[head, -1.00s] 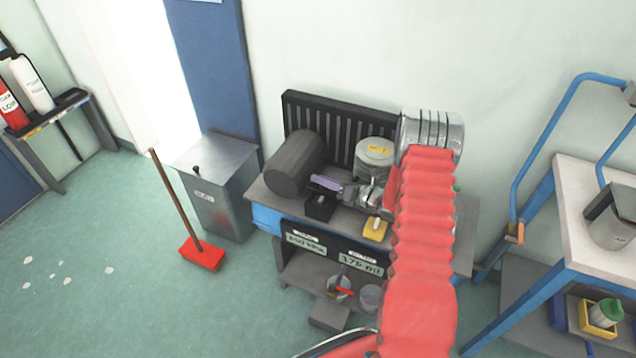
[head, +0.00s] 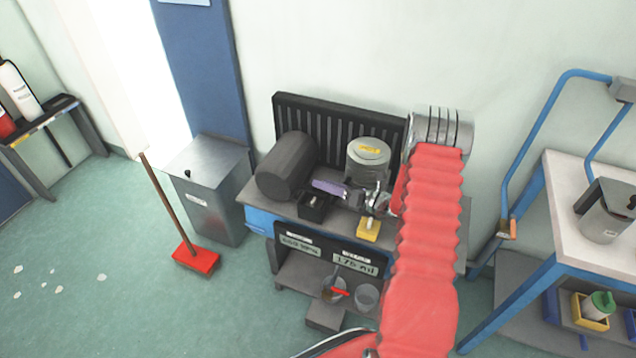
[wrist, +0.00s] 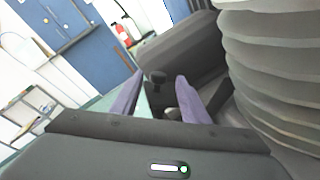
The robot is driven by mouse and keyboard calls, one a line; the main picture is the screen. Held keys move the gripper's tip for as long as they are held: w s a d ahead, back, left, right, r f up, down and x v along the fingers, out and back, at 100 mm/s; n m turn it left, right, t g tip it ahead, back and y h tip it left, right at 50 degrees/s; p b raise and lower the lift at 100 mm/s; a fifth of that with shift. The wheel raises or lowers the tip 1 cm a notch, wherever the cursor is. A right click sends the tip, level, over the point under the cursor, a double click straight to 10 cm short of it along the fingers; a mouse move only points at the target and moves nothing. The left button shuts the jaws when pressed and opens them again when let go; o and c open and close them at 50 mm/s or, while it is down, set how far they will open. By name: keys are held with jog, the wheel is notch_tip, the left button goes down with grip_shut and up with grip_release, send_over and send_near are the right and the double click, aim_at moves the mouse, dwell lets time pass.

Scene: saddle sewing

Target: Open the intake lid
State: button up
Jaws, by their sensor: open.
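My gripper (head: 330,187) reaches left over the bench machine, its two purple fingers just above a small open black box (head: 315,208). In the wrist view the purple fingers (wrist: 158,98) are apart, with a dark knob on a stem (wrist: 158,77) showing between them; I cannot tell whether they touch it. I cannot tell for sure which part is the intake lid.
A dark horizontal cylinder (head: 286,167) lies left of the gripper, before a slatted black panel (head: 330,118). A yellow block (head: 368,229) sits at the bench's front. A metal bin (head: 212,200) and a red broom (head: 195,258) stand left. A white-topped table (head: 568,215) is right.

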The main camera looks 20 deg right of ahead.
jog(key=v, duration=0.9)
jog(key=shift+s, duration=0.15)
jog(key=s+a+r+n+g+y, duration=0.1)
jog(key=s+a+r+n+g, duration=0.35)
jog(key=a+r+n, duration=0.55)
jog(key=s+a+r+n+g+y, duration=0.1)
jog(key=s+a+r+n+g, duration=0.2)
jog(key=a+r+n+g, duration=0.65)
jog(key=s+a+r+n+t+h, duration=0.2)
jog(key=s+r+n+h, duration=0.3)
jog(key=s+n, duration=0.4)
jog(key=s+a+r+n+t+h, duration=0.3)
jog(key=s+r+n+h, duration=0.2)
jog(key=s+n, duration=0.3)
jog(key=shift+s+r+n+t, duration=0.2)
jog(key=shift+s+n+t, duration=0.15)
jog(key=shift+s+t, duration=0.1)
jog(key=shift+c, duration=0.6)
